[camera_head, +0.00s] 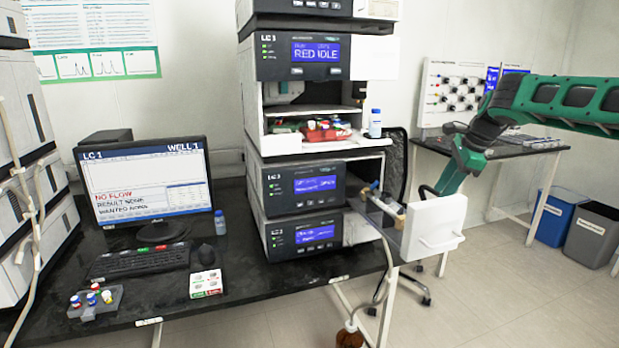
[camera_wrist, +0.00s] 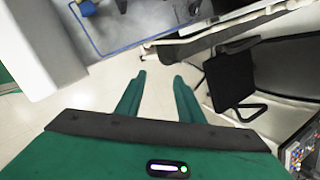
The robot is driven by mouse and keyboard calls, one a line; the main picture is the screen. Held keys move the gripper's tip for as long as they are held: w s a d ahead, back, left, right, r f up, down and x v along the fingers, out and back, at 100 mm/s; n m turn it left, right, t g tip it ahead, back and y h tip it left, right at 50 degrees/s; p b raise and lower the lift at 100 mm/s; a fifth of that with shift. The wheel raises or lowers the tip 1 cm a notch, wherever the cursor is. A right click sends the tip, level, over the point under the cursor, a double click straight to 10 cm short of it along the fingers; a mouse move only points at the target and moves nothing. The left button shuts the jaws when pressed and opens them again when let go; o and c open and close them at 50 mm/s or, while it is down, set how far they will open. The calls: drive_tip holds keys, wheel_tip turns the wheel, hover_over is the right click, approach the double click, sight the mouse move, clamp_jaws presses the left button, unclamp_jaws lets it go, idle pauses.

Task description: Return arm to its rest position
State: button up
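My green arm (camera_head: 560,102) reaches in from the right edge in the head view. Its end, my gripper (camera_head: 454,180), points down and left, just above and behind the white front of a pulled-out drawer (camera_head: 435,228); its fingertips are hard to make out there. In the wrist view my gripper (camera_wrist: 159,78) shows two green fingers standing apart, with only pale floor between them. It holds nothing.
The instrument stack (camera_head: 300,110) stands left of my arm, with a bottle (camera_head: 375,124) on its protruding shelf. A black chair (camera_wrist: 230,80) stands near. Two bins (camera_head: 592,236) are at right. A monitor (camera_head: 145,182) reads "NO FLOW".

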drive_tip(key=s+d+f+n+g+h, duration=0.1)
drive_tip(key=s+d+f+n+h, duration=0.2)
drive_tip(key=s, duration=1.2)
drive_tip(key=s+d+f+n+g+h, duration=0.15)
drive_tip(key=s+n, duration=0.45)
drive_tip(key=s, duration=1)
drive_tip(key=s+a+f+n+y, duration=0.1)
drive_tip(key=s+f+n, duration=0.1)
drive_tip(key=s, duration=0.7)
drive_tip(key=s+a+f+n+g+y, duration=0.1)
drive_tip(key=s+f, duration=0.3)
drive_tip(key=s, duration=0.5)
drive_tip(key=shift+n, duration=0.9)
drive_tip(key=shift+w+f, duration=0.25)
drive_tip(key=shift+w, duration=0.35)
drive_tip(key=shift+a, duration=0.1)
